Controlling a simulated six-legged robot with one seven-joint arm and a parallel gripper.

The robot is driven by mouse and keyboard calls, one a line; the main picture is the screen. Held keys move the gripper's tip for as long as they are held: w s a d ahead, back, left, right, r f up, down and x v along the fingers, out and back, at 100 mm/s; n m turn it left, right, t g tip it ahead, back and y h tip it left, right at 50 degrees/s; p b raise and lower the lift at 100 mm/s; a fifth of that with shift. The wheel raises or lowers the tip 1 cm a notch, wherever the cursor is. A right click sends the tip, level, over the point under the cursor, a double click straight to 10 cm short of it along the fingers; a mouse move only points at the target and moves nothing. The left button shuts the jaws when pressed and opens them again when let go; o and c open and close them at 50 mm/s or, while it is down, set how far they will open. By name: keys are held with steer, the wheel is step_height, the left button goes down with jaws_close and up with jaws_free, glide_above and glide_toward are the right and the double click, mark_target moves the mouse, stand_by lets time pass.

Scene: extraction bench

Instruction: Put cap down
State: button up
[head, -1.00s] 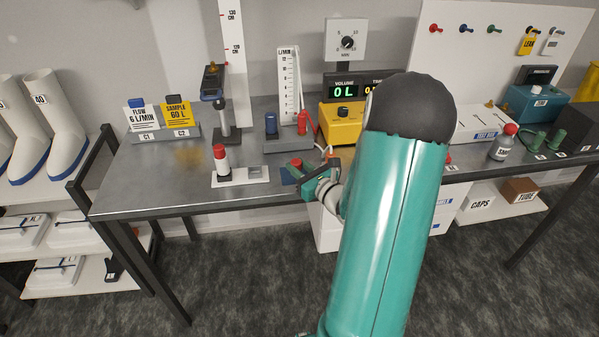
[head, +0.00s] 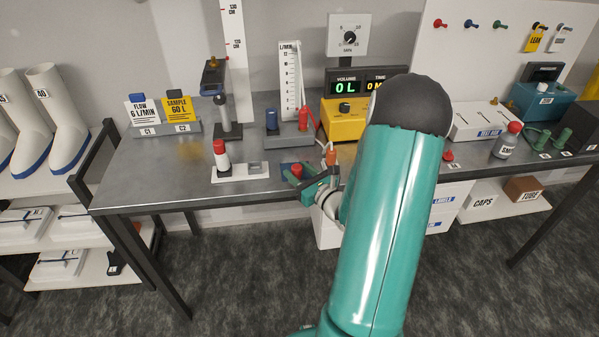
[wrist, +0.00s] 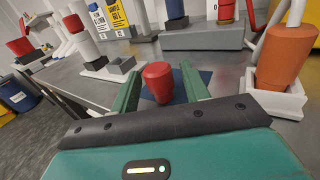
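A red cap (wrist: 157,82) stands between my gripper's two green fingers in the wrist view, over a blue mat (wrist: 199,78). A gap shows on each side of the cap, so my gripper (wrist: 160,85) is open around it. The cap appears to rest on the mat, though its base is partly hidden. In the head view the cap (head: 296,170) shows between the fingers of my gripper (head: 312,180), near the front edge of the bench (head: 150,185).
An orange piece in a white holder (wrist: 277,98) stands close to the right of my gripper. A red-topped white cylinder (head: 221,158) stands in a white tray to the left. The flow meter base (head: 288,140) and yellow meter (head: 343,122) stand behind. The bench's left part is clear.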

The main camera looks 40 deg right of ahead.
steer(key=shift+r, duration=0.25)
steer(key=s, duration=1.2)
steer(key=w+a+r+n+g+y, duration=0.25)
steer(key=a+n+y, duration=0.25)
steer(key=a, duration=0.3)
steer(key=w+a+r+n+g+y, duration=0.2)
steer(key=a+r+n+y, duration=0.1)
steer(key=a+n+y, duration=0.4)
steer(key=s+a+r+n+g, duration=0.25)
steer(key=a+n+g, duration=0.5)
steer(key=a, duration=0.55)
steer(key=s+a+r+n+g+h, duration=0.1)
steer(key=s+a+n+g+h, duration=0.35)
steer(key=n, duration=0.45)
step_height(320, 180, up, 8)
steer(key=s+d+n+t+h, duration=0.1)
steer(key=s+n+t+h, duration=0.1)
steer(key=n+t+h, duration=0.2)
steer(key=n+h, duration=0.2)
steer(key=n, duration=0.2)
steer(key=shift+r, duration=0.25)
